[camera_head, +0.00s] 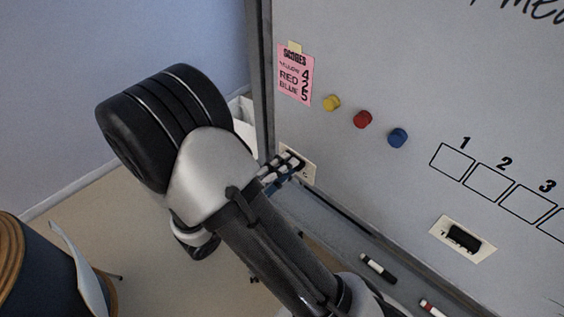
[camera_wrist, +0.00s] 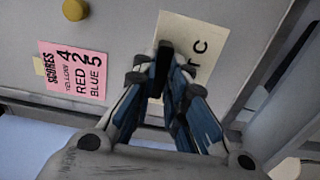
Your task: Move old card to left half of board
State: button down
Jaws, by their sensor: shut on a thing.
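A cream card (camera_head: 310,172) is at the lower left of the whiteboard (camera_head: 380,70), by its frame. My gripper (camera_head: 297,163) reaches to it from the left and covers part of it. In the wrist view my gripper (camera_wrist: 163,72) is shut on a dark magnet (camera_wrist: 163,50) on this cream card (camera_wrist: 205,32). Only a few letters of the card show beside the fingers; the rest is hidden. A second cream card (camera_head: 440,231) with a black magnet (camera_head: 464,238) is farther right on the board, below the numbered boxes.
A pink scores card (camera_head: 295,75) is above my gripper. Yellow (camera_head: 332,103), red (camera_head: 362,119) and blue (camera_head: 398,138) round magnets are to its right. Markers (camera_head: 378,268) lie in the tray below. The board between the two cream cards looks clear.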

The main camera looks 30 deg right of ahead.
aim_at(296, 156)
jog(key=shift+p+x, duration=0.55)
jog(key=shift+x, duration=1.6)
jog(key=shift+b+x, duration=0.35)
jog(key=shift+x, duration=1.2)
jog(key=shift+w+d+f, duration=0.1)
jog(key=shift+w+d, duration=0.15)
jog(key=shift+d, duration=0.15)
jog(key=c, duration=1.5)
grip_release()
jog(key=shift+c, duration=0.2)
jog(key=o, duration=0.4)
jog(key=shift+a, duration=0.15)
